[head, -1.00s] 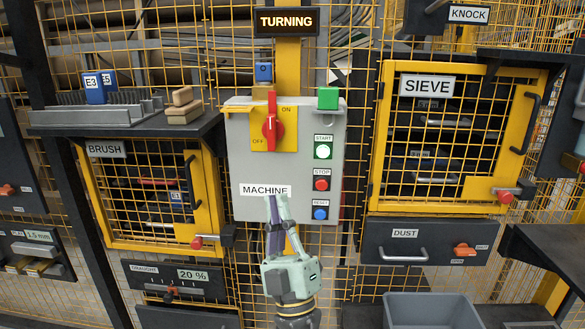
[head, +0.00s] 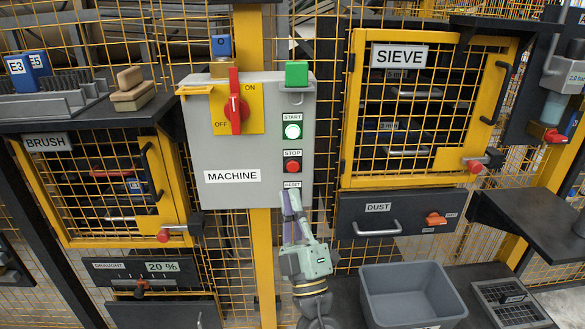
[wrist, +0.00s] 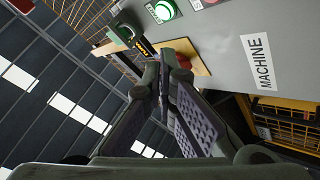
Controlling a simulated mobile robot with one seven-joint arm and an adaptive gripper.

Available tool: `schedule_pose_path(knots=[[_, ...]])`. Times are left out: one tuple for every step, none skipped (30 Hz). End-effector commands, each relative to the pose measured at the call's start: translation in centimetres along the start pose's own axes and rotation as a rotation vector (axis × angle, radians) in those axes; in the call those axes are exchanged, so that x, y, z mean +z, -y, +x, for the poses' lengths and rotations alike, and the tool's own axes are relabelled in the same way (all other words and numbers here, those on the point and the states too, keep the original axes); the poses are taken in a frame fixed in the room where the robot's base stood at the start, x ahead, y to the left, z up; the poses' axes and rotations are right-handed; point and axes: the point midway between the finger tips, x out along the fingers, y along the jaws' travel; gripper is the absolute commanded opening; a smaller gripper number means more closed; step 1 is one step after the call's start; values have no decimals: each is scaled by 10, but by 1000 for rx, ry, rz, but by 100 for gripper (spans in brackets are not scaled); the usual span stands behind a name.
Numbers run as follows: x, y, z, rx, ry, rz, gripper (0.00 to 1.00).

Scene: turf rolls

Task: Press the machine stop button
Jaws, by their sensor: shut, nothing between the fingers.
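The red stop button (head: 292,166) sits under the STOP label on the grey MACHINE control box (head: 200,140), below the lit green start button (head: 292,131). My gripper (head: 289,194) is shut and empty. In the head view its fingertips overlap the RESET label just below the stop button; they hide the blue reset button. I cannot tell whether they touch the box. In the wrist view my shut fingers (wrist: 170,70) point up toward the box face, with the green start button (wrist: 163,10) beyond them. A red button (wrist: 196,4), probably stop, is cut by the top edge.
A red rotary switch (head: 235,108) on a yellow plate is at the box's upper left. A green block (head: 296,73) stands on its top. The SIEVE cage (head: 347,110) and DUST drawer (head: 350,215) are to the right, and a grey bin (head: 412,318) is below right.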

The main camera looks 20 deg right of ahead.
Motion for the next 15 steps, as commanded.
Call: schedule_pose_path(knots=[[3, 3, 4, 2, -2, 0, 0], [4, 5, 6, 2, -3, 1, 0], [7, 8, 10, 2, -3, 1, 0], [10, 11, 13, 1, -3, 1, 0], [12, 13, 16, 2, -4, 0, 0], [15, 16, 20, 2, -3, 0, 0], [17, 18, 23, 2, -3, 0, 0], [20, 20, 26, 2, -3, -1, 0], [23, 23, 30, 2, -2, 0, 0], [24, 25, 33, 2, -3, 1, 0], [26, 27, 36, 2, -3, 1, 0], [28, 29, 40, 1, -3, 1, 0], [30, 31, 42, 1, -3, 2, 0], [32, 32, 44, 1, -2, 2, 0], [34, 34, 47, 1, -2, 1, 0]])
